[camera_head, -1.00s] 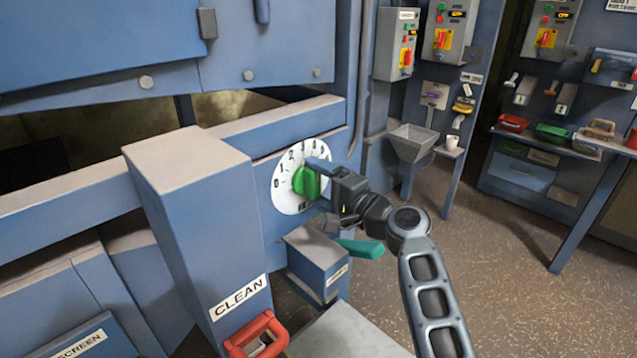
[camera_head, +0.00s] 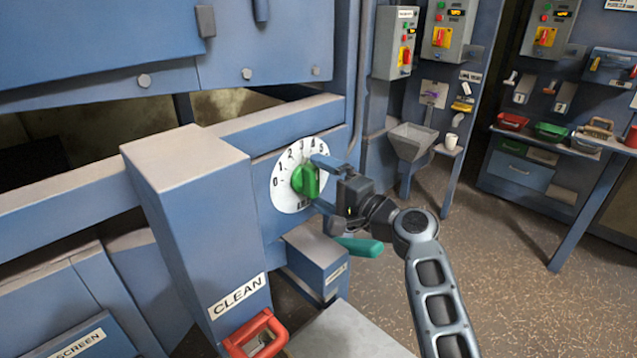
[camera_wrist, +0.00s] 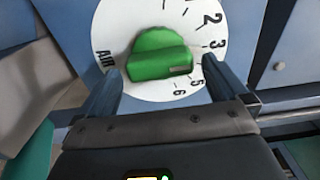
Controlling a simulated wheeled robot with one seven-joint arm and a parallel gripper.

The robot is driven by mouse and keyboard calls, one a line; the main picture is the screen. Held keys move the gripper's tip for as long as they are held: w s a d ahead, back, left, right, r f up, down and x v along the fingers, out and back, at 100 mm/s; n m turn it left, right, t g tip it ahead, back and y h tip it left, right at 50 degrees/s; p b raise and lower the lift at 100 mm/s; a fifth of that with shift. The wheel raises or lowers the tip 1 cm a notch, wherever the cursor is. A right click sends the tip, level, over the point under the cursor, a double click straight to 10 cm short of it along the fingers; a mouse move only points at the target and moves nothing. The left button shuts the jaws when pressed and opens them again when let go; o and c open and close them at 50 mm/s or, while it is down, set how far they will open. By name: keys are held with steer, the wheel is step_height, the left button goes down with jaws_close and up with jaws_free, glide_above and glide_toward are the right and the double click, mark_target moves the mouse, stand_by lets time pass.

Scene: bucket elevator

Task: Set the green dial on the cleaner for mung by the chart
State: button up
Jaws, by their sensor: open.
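The green dial (camera_head: 306,181) sits on a white round scale plate (camera_head: 283,197) on the blue cleaner (camera_head: 190,190). The plate has numbers up to 6 and the word AIR, clear in the wrist view. There the green dial (camera_wrist: 160,55) has a pale mark at its right end, facing roughly the 4 to 5 side; the exact number is unclear, as a finger covers the 4. My gripper (camera_head: 318,183) is open, with one finger on each side of the dial. In the wrist view both fingers of my gripper (camera_wrist: 162,88) stand apart from the dial. No readable chart shows.
A blue post marked CLEAN (camera_head: 237,297) with a red handle (camera_head: 255,335) stands left of my arm. A teal handle (camera_head: 358,246) lies just below my gripper. A hopper (camera_head: 411,140) and switch boxes stand behind right. Open floor lies at right.

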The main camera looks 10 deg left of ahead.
steer(key=v, duration=0.6)
steer(key=shift+s+d, duration=0.1)
steer(key=shift+d, duration=0.05)
